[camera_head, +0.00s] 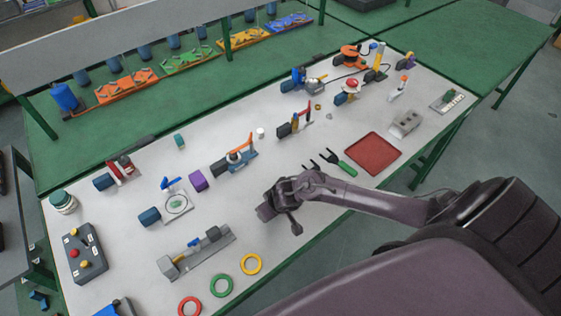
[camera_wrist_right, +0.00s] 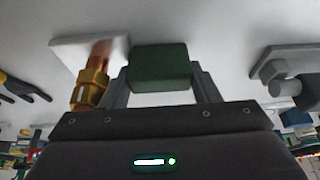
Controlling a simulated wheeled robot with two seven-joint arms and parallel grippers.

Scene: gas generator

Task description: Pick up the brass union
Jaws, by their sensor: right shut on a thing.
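The brass union (camera_wrist_right: 92,88) shows in the right wrist view as a gold hex fitting on a copper pipe. It stands beside my left-hand finger in that picture, outside the jaws. The pipe meets a white plate (camera_wrist_right: 80,50). My right gripper (camera_wrist_right: 160,72) has its fingers on both sides of a dark green block (camera_wrist_right: 160,66) and is shut on it. In the head view my right gripper (camera_head: 270,208) is over the middle front of the table, and it hides what is below it. My left gripper is not in view.
Bare table lies in front of the gripper.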

